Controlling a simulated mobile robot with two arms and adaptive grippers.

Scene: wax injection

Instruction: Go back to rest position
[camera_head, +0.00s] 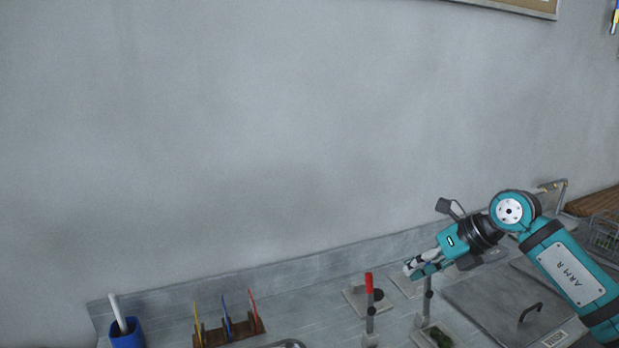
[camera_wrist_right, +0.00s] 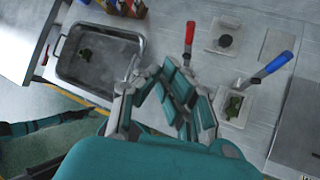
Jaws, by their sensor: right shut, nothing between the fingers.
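My right gripper (camera_head: 411,270) comes in from the right in the head view, on the teal arm marked ARM R. It is held above the bench near the wall and is shut and empty. In the right wrist view the gripper (camera_wrist_right: 168,68) hangs over the counter between a metal tray (camera_wrist_right: 62,68) and a white square dish (camera_wrist_right: 246,104), with a red-handled tool (camera_wrist_right: 189,36) just beyond its fingers. My left gripper does not show in the head view.
A blue cup (camera_head: 128,337) and a wooden rack (camera_head: 228,331) with several coloured tools stand at the lower left. The red-handled tool (camera_head: 369,284) stands upright near the gripper. A grey lid (camera_head: 490,303) with a handle lies below the right arm.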

